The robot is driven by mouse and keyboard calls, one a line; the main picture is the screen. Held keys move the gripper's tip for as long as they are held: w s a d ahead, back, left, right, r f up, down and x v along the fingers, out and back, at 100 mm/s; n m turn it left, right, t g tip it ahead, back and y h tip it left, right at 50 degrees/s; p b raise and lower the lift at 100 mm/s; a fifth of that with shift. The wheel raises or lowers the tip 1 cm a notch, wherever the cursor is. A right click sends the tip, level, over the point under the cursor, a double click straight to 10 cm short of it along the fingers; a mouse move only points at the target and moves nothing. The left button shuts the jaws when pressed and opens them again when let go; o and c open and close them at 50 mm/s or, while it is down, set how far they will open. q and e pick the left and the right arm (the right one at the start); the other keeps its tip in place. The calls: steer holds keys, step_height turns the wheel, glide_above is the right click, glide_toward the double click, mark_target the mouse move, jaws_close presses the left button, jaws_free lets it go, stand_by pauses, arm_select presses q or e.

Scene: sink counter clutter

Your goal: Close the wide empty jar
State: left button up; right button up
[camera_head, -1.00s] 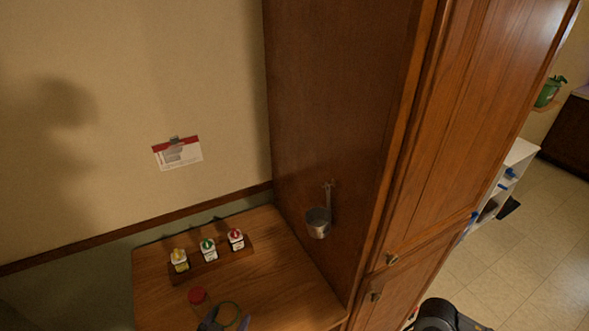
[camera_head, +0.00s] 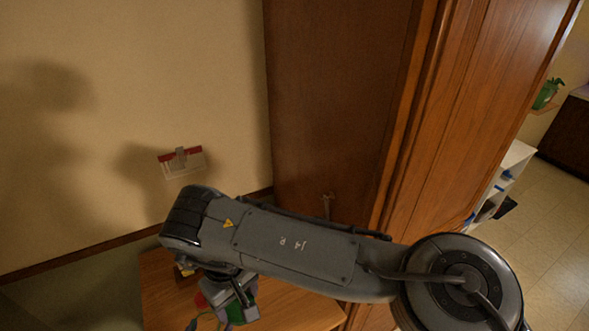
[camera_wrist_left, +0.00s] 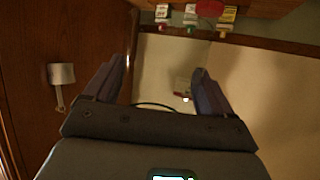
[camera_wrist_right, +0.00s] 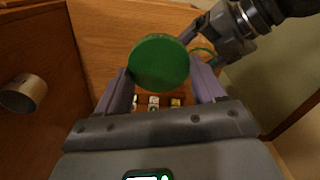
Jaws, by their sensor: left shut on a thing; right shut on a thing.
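My right gripper (camera_wrist_right: 160,85) is shut on a round green lid (camera_wrist_right: 160,62), seen face-on in the right wrist view. In the head view the lid (camera_head: 246,300) shows partly behind the gripper, over the wooden counter. My left gripper (camera_wrist_left: 158,75) also shows at the upper right of the right wrist view. It is shut at a thin green ring (camera_wrist_right: 203,50), which looks like the rim of a clear, wide jar. The jar's glass is hard to make out. The lid and the ring look apart. My right arm covers much of the counter.
Small bottles with coloured caps (camera_wrist_right: 153,102) stand in a row at the back of the counter (camera_head: 300,309). A red round object (camera_wrist_left: 210,8) lies near them. A metal cup (camera_wrist_left: 61,73) hangs on the tall wooden cabinet (camera_head: 320,110). A card (camera_head: 182,163) hangs on the wall.

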arm_select(q)
steer(key=shift+s+a+r, duration=0.2)
steer(key=shift+s+r, duration=0.2)
steer(key=shift+r, duration=0.25)
arm_select(e)
steer(key=shift+m, duration=0.6)
steer(key=r, duration=0.1)
steer(key=a+r, duration=0.1)
steer(key=r, duration=0.1)
steer(key=a+r, duration=0.1)
steer(key=shift+r, duration=0.25)
arm_select(q)
steer(key=d+m+h, duration=0.2)
steer(key=shift+w+r+h, duration=0.2)
steer(key=shift+r+h, duration=0.15)
steer(key=shift+h, duration=0.05)
steer(key=w+d+r+m+g+h, duration=0.1)
steer(key=d+r+m+g+h, duration=0.2)
steer(key=d+m+g+h, duration=0.7)
steer(key=shift+w+d+m+g+h, duration=0.35)
steer(key=shift+d+m+g, duration=1.15)
steer(key=shift+m, duration=0.9)
steer(key=shift+d+r, duration=0.15)
steer(key=shift+d, duration=0.05)
